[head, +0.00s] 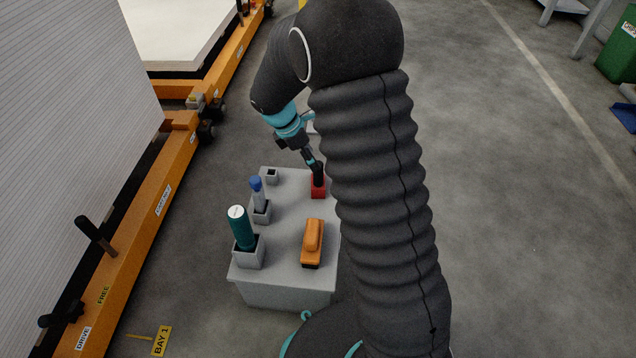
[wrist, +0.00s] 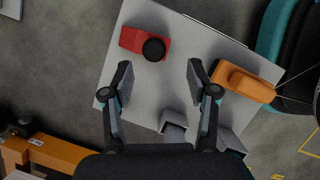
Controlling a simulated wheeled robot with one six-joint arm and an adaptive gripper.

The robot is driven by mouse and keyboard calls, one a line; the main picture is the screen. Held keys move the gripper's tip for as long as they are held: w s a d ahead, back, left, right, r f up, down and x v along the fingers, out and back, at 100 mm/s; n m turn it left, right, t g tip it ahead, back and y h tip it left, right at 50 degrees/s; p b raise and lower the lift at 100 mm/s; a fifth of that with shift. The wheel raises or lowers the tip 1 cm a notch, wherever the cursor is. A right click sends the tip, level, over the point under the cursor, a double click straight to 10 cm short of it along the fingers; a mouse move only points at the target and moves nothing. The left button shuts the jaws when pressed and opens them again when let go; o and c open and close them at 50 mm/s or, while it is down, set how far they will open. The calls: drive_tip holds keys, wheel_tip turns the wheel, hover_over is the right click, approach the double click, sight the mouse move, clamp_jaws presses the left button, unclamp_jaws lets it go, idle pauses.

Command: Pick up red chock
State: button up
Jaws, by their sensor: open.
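The red chock (head: 318,188) sits at the far right side of the grey table top (head: 283,232), with a black round knob on top. In the wrist view the red chock (wrist: 133,38) lies ahead of my fingertips, a little left of the middle between them. My gripper (wrist: 159,72) is open and empty, its two fingers apart on either side of bare table. In the head view my gripper (head: 315,163) is at the chock, just above or behind it; contact cannot be told. My arm hides part of the table's right side.
An orange brush-like block (head: 312,238) lies near the table's front right. A teal cylinder (head: 241,230) and a blue-topped bottle (head: 257,190) stand in grey holders on the left. A small grey holder (head: 271,176) is at the back. An orange gantry frame (head: 150,215) runs along the left.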

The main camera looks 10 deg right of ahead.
sight(318, 172)
drive_tip(key=shift+w+b+x, duration=0.2)
drive_tip(key=shift+b+x, duration=0.15)
drive_tip(key=shift+x, duration=1.55)
drive_tip(key=shift+w+b+x, duration=0.15)
drive_tip(key=shift+b+x, duration=0.15)
drive_tip(key=shift+x, duration=1.6)
drive_tip(key=shift+c, duration=0.3)
clamp_jaws()
